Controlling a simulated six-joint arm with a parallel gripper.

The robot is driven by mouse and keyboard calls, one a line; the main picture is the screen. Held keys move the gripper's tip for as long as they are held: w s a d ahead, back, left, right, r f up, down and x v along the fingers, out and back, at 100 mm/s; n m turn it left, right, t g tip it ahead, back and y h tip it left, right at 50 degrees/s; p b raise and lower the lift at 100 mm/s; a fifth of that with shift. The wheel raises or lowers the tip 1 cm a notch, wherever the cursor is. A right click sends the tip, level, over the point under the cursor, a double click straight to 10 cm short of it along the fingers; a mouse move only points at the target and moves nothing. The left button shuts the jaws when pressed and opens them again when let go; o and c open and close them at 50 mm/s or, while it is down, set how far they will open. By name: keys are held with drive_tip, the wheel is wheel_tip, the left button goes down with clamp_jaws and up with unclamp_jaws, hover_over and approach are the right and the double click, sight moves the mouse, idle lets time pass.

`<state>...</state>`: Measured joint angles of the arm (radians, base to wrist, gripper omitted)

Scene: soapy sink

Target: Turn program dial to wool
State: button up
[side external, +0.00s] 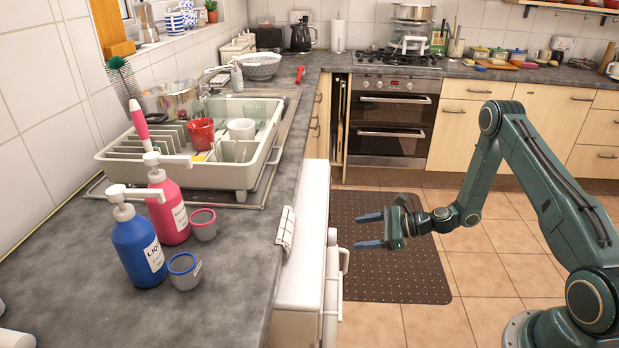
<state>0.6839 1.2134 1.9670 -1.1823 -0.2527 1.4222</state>
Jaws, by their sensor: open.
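My gripper (358,231) is open and empty, its two blue fingers pointing left. It hangs in the air over the brown floor mat. To its left, under the counter edge, is a white appliance (303,245), seen from above and edge-on, with white parts (335,275) sticking out from its front. A gap separates my fingertips from it in the picture. No program dial and no wool marking can be made out; the appliance's front faces away from this view.
The dark counter (235,285) holds a blue bottle (138,246), a pink bottle (168,208), two small cups and a white dish rack (180,172). A checked cloth (286,228) hangs at the counter edge. An oven (392,120) stands at the back. The tiled floor around the mat (400,280) is clear.

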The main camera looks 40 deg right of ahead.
sight(332, 237)
drive_tip(key=x, duration=0.6)
drive_tip(key=shift+w+a+f, duration=0.2)
drive_tip(key=shift+w, duration=0.05)
drive_tip(key=c, duration=1)
